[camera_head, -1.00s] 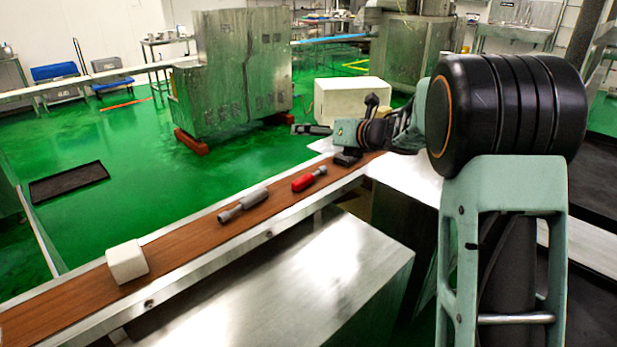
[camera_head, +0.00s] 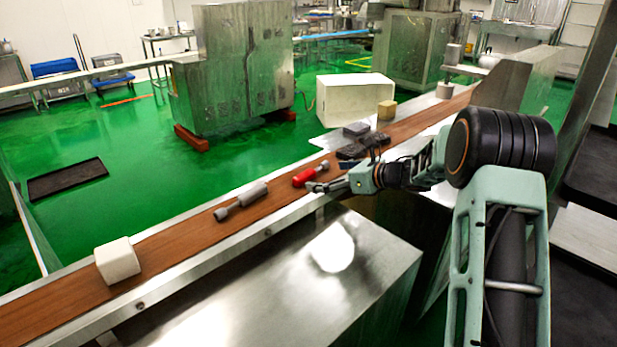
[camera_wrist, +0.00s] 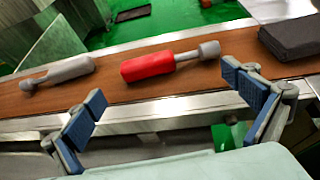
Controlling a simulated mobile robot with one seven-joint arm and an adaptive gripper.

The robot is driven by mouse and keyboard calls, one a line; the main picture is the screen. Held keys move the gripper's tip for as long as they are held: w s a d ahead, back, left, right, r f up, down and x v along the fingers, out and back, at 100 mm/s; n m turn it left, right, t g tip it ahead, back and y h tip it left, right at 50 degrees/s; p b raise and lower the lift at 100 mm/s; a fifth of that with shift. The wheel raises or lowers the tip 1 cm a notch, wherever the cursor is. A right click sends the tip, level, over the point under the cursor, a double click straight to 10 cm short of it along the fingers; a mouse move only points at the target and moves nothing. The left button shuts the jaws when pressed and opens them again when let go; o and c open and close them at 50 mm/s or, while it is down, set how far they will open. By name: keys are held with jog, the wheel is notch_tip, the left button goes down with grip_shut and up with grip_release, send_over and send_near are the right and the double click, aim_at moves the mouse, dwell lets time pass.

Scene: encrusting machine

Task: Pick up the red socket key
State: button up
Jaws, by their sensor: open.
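The red socket key (camera_head: 305,177) lies on the brown conveyor belt (camera_head: 175,247), with a red handle and a grey socket end. In the wrist view the red socket key (camera_wrist: 160,66) lies across the belt beyond my fingertips, its grey end to the right. My gripper (camera_head: 325,188) is beside it on the near side, apart from it in the wrist view. There my gripper (camera_wrist: 172,92) is open and empty, with blue finger pads spread to either side of the key.
A grey socket key (camera_head: 242,202) lies to the left on the belt, and a white block (camera_head: 117,261) farther left. Dark blocks (camera_head: 356,130) lie to the right, close to my arm. A metal rail edges the belt. A tan block (camera_head: 386,109) stands farther back.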

aim_at(313, 175)
jog(key=x, duration=0.4)
jog(key=shift+w+a, duration=0.15)
jog(key=shift+w, duration=0.15)
jog(key=shift+c, duration=0.3)
jog(key=c, duration=1.8)
